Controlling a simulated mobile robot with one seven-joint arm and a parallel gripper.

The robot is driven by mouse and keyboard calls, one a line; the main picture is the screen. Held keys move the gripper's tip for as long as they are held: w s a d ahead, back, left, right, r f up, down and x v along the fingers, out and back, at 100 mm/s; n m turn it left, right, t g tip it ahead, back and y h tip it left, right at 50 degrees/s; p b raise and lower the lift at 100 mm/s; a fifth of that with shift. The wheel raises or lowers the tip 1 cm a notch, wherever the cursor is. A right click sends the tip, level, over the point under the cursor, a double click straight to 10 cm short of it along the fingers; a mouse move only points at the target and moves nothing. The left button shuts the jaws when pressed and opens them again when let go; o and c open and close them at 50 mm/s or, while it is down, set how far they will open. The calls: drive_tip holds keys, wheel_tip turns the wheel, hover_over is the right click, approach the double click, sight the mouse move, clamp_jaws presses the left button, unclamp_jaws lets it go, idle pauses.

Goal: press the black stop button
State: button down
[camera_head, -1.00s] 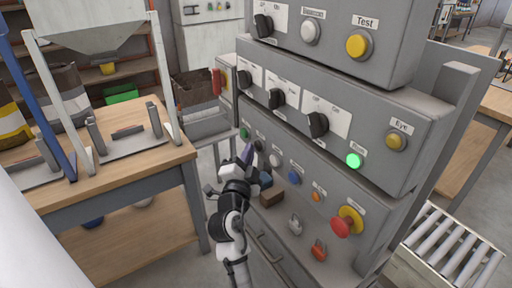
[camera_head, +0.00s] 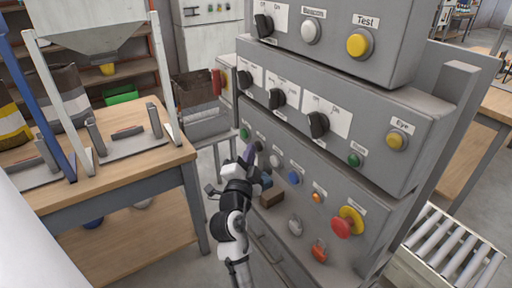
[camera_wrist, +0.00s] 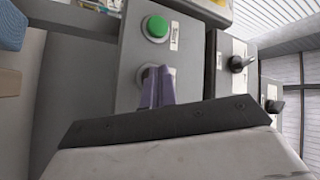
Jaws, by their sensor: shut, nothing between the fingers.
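The black stop button (camera_head: 259,146) is a small dark knob on the lower sloped panel of the grey cabinet, right of the green button (camera_head: 245,133). My gripper (camera_head: 251,151) is shut and empty, its purple fingers at the black button. In the wrist view the fingers (camera_wrist: 157,76) lie over a round button with a grey ring (camera_wrist: 146,72), just below the green button (camera_wrist: 157,27). The fingers hide most of that button, so I cannot tell for sure whether they touch it or how deep it sits. The green lamp (camera_head: 355,160) on the middle panel is dark.
White (camera_head: 275,160), blue (camera_head: 294,177) and orange (camera_head: 317,197) buttons and a red mushroom button (camera_head: 341,227) line the same panel. A brown block (camera_head: 272,197) juts out below my gripper. A wooden table (camera_head: 150,165) stands left; a roller conveyor (camera_head: 450,250) is right.

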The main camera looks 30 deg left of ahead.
drive_tip(key=shift+s+a+b, duration=0.2)
drive_tip(key=shift+s+b, duration=0.25)
drive_tip(key=shift+s, duration=0.2)
drive_tip(key=s+b, duration=0.1)
drive_tip(key=s+a+b, duration=0.1)
drive_tip(key=s, duration=0.1)
drive_tip(key=s+a+b, duration=0.1)
drive_tip(key=s, duration=0.1)
drive_tip(key=shift+s+a+b, duration=0.15)
drive_tip(key=shift+s+b, duration=0.1)
drive_tip(key=shift+b, duration=0.05)
